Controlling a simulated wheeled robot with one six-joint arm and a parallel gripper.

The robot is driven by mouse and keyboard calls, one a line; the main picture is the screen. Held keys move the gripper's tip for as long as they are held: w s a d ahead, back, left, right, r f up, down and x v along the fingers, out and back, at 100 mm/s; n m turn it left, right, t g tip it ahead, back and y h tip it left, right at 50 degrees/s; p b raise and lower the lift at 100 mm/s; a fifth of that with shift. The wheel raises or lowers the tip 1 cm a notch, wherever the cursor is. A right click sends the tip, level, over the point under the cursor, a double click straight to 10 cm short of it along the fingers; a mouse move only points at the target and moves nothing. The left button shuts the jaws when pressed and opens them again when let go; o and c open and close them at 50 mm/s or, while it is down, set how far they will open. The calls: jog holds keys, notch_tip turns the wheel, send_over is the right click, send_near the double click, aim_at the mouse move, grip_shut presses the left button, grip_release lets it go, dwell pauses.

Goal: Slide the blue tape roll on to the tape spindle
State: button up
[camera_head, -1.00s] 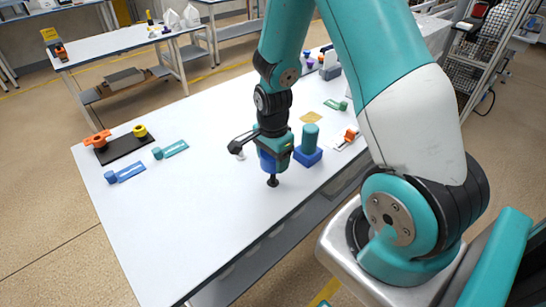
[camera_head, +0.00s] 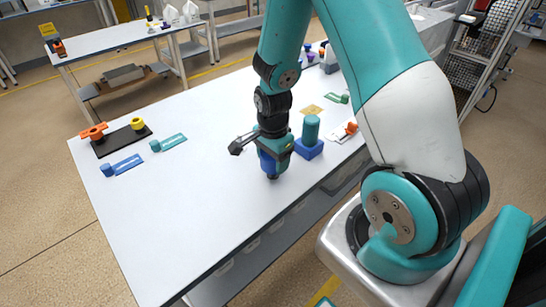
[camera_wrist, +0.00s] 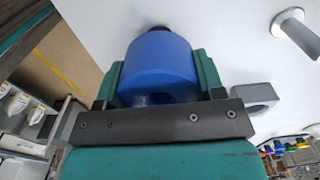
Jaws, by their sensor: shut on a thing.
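My gripper (camera_head: 272,162) is shut on the blue tape roll (camera_head: 267,164), with its green fingers on either side of it. The roll also fills the middle of the wrist view (camera_wrist: 158,68). In the head view the roll is low over the white table, right above a small dark foot of the tape spindle (camera_head: 272,178). In the wrist view a dark piece of the spindle (camera_wrist: 153,30) shows just beyond the roll's far end. The rest of the spindle is hidden, and I cannot tell how far the roll is around it.
A blue block with a teal cylinder (camera_head: 311,128) stands close right of my gripper. A black board with orange and yellow parts (camera_head: 122,141) lies at the far left.

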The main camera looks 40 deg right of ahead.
jog(key=shift+f+b, duration=1.2)
jog(key=shift+f, duration=0.6)
jog(key=o, duration=1.6)
jog(key=shift+r, duration=0.1)
notch_tip(320, 180, up, 17)
jog(key=shift+r, duration=0.2)
jog(key=s+a+r+n+y, duration=0.1)
jog(key=s+a+r+n, duration=0.1)
jog(key=s+a+n, duration=0.3)
jog(key=s+a+r+n+y, duration=0.1)
jog(key=s+a+r+n, duration=0.2)
jog(key=s+a+n, duration=0.2)
jog(key=s+a+r+n+y, duration=0.2)
jog(key=s+a+n, duration=0.4)
jog(key=a+n, duration=0.4)
jog(key=shift+s+a+r+n, duration=0.1)
jog(key=shift+a+r+n, duration=0.15)
jog(key=shift+n, duration=0.9)
jog(key=shift+a+r+n, duration=0.1)
jog(key=shift+r+n, duration=0.1)
jog(key=shift+n, duration=0.95)
